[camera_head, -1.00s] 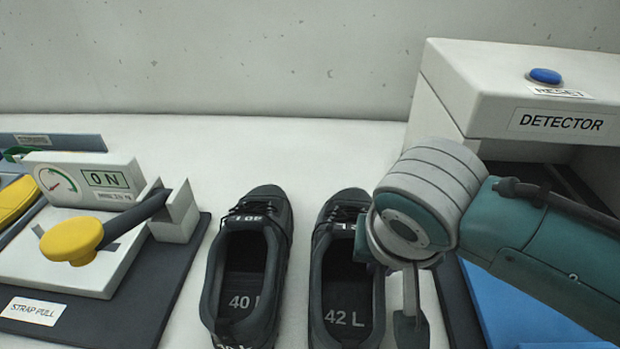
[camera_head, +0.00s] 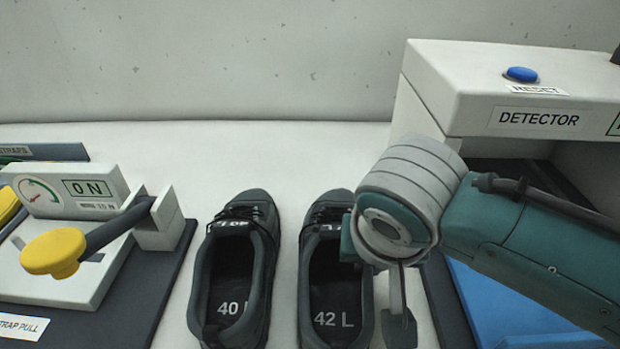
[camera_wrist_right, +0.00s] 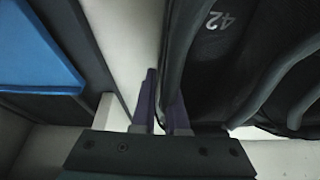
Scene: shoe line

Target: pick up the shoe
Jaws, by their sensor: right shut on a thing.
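Two dark shoes stand side by side on the white table, toes pointing away from me. The left one (camera_head: 205,290) is marked 40, with its second mark partly hidden. The right one (camera_head: 311,290) is marked 42 L, and that marking also shows in the right wrist view (camera_wrist_right: 218,20). My right gripper (camera_head: 396,318) is at the right side of the 42 L shoe, which still stands on the table. In the right wrist view my gripper (camera_wrist_right: 165,105) is shut on that shoe's side wall. One finger is hidden in the head view. My left gripper is out of view.
A white detector box (camera_head: 470,80) with a blue reset button (camera_head: 521,74) stands at the right. A blue surface (camera_head: 510,310) lies in front of it. A strap-pull device with a yellow-knobbed lever (camera_head: 53,252) is at the left. The table behind the shoes is clear.

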